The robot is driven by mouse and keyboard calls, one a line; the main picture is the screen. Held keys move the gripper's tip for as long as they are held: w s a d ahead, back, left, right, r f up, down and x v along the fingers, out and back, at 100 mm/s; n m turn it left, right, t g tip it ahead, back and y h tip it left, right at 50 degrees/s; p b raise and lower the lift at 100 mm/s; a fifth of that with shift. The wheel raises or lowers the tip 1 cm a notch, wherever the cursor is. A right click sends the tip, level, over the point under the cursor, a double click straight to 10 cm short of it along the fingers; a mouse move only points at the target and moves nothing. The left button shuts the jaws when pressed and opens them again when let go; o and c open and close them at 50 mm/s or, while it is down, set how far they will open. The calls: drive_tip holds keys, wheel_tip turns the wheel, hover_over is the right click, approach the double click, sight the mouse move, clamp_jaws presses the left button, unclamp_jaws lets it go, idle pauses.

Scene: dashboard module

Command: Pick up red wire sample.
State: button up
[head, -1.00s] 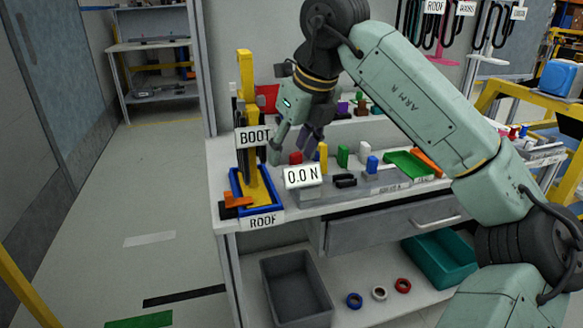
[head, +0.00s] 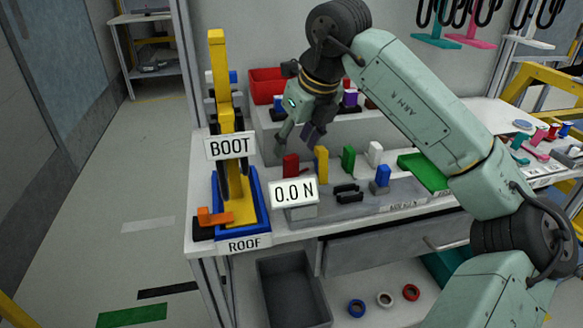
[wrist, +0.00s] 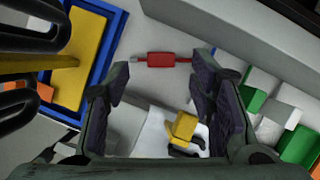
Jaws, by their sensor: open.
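The red wire sample (head: 290,165) stands on the bench at the left end of a row of coloured pieces. My gripper (head: 298,138) is open and empty, with fingers pointing down just above and near the red piece. In the wrist view my gripper (wrist: 160,82) has a dark pad on either side of the gap. The fingers do not visibly touch the sample.
A yellow piece (head: 321,165) stands close to the right of the red one, followed by green (head: 348,158), white and blue pieces. The yellow BOOT press (head: 219,115) in a blue tray stands at left. A 0.0 N display (head: 294,193) is in front.

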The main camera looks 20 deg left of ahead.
sight(291, 157)
drive_tip(key=shift+p+x, duration=0.4)
drive_tip(key=shift+x, duration=2.3)
drive_tip(key=shift+d, duration=0.1)
drive_tip(key=shift+c, duration=0.4)
drive_tip(key=c, duration=1)
drive_tip(key=shift+c, duration=0.2)
